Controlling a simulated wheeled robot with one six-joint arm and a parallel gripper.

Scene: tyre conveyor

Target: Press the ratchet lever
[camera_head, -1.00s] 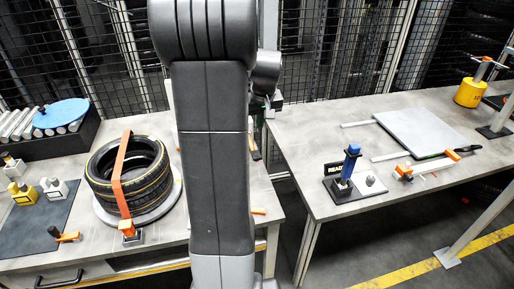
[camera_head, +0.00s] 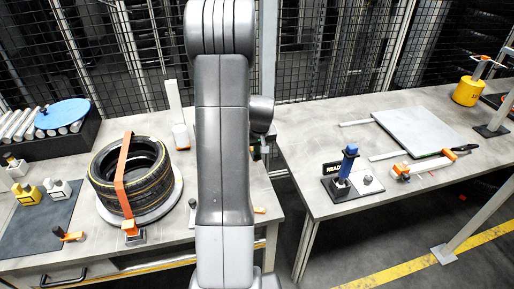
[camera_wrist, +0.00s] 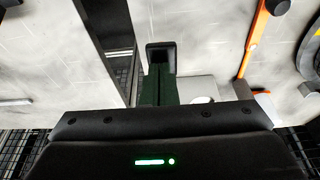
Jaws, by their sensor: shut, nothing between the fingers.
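My gripper (camera_wrist: 161,50) is shut and empty in the wrist view, above a pale table surface. In the head view it is mostly hidden behind my arm, right of the tyres and apart from them. In the wrist view a long orange piece (camera_wrist: 254,38) lies to the right of my gripper.
A blue-handled lever (camera_head: 349,160) stands by a READY sign on the right table. A gap separates the tables.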

